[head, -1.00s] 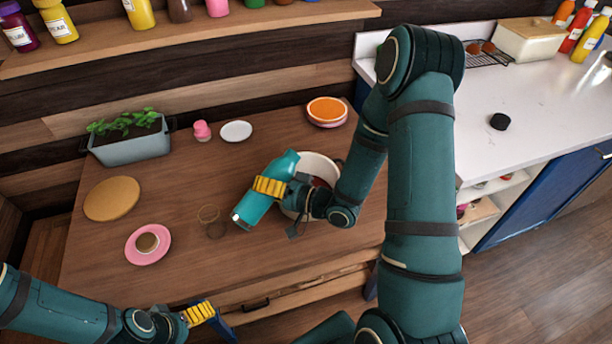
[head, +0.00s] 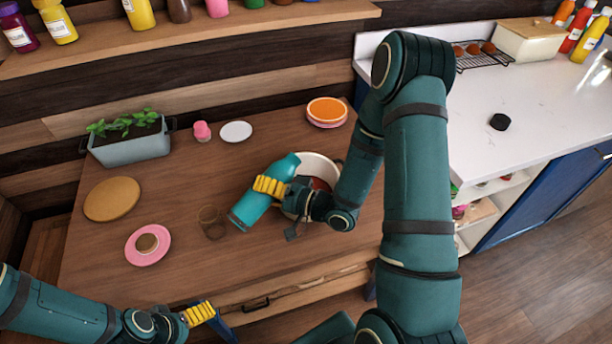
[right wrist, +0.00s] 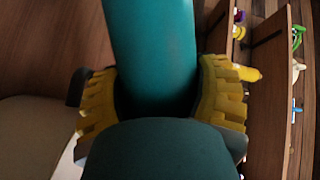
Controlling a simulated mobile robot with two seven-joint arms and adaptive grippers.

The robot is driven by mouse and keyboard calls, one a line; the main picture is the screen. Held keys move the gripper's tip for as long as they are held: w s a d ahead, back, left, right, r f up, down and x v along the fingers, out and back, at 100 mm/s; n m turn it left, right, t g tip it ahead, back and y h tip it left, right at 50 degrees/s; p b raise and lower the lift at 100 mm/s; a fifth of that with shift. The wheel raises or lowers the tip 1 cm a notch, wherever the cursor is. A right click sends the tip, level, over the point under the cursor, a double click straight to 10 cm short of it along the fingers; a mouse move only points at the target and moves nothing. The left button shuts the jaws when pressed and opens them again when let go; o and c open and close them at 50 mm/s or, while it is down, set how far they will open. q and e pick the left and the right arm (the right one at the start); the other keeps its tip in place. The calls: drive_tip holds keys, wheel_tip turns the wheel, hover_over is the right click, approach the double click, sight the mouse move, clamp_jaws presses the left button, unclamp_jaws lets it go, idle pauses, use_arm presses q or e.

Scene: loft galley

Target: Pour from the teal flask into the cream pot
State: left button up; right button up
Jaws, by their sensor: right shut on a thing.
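The teal flask (head: 257,205) is tilted in my right gripper (head: 270,186), whose yellow fingers close around its body. Its upper end leans up and right beside the pot's rim, and its lower end points down and left toward the viewer. The right wrist view also shows the teal flask (right wrist: 152,45) between both yellow finger pads. The cream pot (head: 312,164) stands on the wooden table behind and right of the flask. Something reddish shows inside it. My right gripper and forearm hide much of the pot. My left gripper (head: 202,313) is at the table's front edge, its opening unclear.
A clear glass (head: 211,223) stands just left of the flask. A pink plate (head: 140,256), a round wooden board (head: 111,206) and a grey planter (head: 130,150) are farther left. A white saucer (head: 236,131), a pink shaker (head: 201,131) and an orange dish (head: 326,108) stand behind.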

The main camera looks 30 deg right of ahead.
drive_tip(key=shift+w+d+r+m+y, duration=0.15)
drive_tip(key=shift+d+m+y, duration=0.15)
drive_tip(key=shift+d+m, duration=0.5)
idle(0.5)
drive_tip(key=shift+a+m+t+y, duration=0.1)
drive_tip(key=shift+m+t+y, duration=0.3)
drive_tip(key=shift+m, duration=0.6)
idle(0.5)
drive_tip(key=shift+w+d+r+m+t, duration=0.1)
drive_tip(key=shift+d+m+t, duration=0.2)
drive_tip(key=shift+m, duration=0.55)
drive_tip(key=shift+d+m+t, duration=0.15)
drive_tip(key=shift+m+t, duration=0.25)
drive_tip(key=shift+m, duration=0.45)
idle(2.1)
drive_tip(key=shift+r, duration=0.15)
drive_tip(key=shift+b, duration=0.35)
drive_tip(key=n, duration=0.1)
drive_tip(key=a+n+g, duration=0.1)
drive_tip(key=shift+n, duration=0.4)
drive_tip(key=shift+f+n+g+h, duration=0.25)
drive_tip(key=shift+n+g+h, duration=0.05)
drive_tip(key=shift+n, duration=0.4)
